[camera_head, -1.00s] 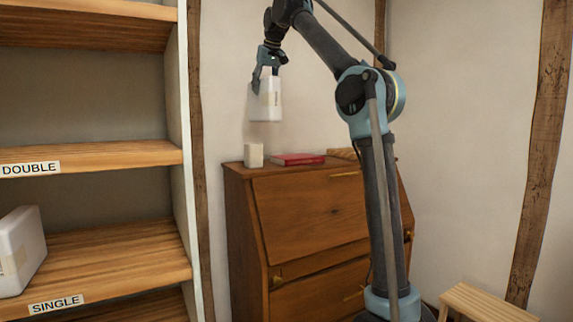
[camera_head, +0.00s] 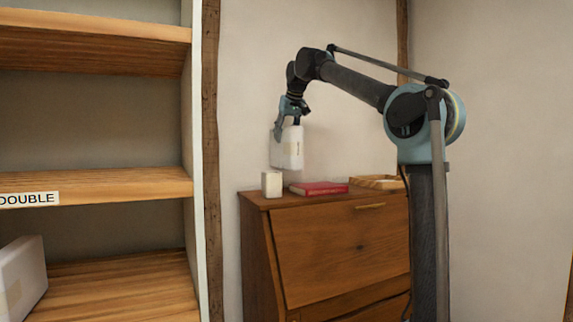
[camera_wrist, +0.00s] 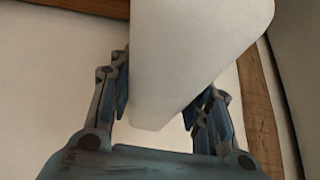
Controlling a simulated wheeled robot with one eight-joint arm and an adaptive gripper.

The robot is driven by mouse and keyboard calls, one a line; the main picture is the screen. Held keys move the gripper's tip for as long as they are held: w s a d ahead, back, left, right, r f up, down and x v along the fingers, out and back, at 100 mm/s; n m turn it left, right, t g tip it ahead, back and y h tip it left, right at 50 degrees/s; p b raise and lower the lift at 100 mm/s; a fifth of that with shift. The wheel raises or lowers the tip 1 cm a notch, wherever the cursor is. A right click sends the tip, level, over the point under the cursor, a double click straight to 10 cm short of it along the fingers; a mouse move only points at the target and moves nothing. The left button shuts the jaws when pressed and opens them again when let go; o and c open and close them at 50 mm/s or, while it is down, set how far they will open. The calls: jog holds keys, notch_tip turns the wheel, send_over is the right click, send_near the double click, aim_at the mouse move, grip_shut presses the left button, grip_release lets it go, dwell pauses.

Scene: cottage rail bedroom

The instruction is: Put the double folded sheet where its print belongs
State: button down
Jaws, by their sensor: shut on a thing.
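My gripper (camera_head: 292,110) is shut on a white folded sheet (camera_head: 287,149), which hangs below it in the air in front of the wall, above the bureau. In the wrist view the sheet (camera_wrist: 190,60) lies between the two fingers (camera_wrist: 158,100). The shelf unit stands at the left. Its shelf board labelled DOUBLE (camera_head: 120,188) looks bare where it shows. On the shelf below, another white folded sheet (camera_head: 22,275) leans at the left edge of the picture.
A wooden bureau (camera_head: 335,250) stands right of the shelf unit. On it are a small white block (camera_head: 271,184), a red book (camera_head: 318,188) and a wooden tray (camera_head: 375,182). The shelf unit's white side panel (camera_head: 197,130) stands between the held sheet and the shelves.

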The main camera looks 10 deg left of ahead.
aim_at(286, 159)
notch_tip(286, 159, down, 10)
dwell(0.6)
jog(key=shift+s, duration=0.1)
jog(key=c, duration=0.8)
grip_release()
jog(key=shift+c, duration=0.2)
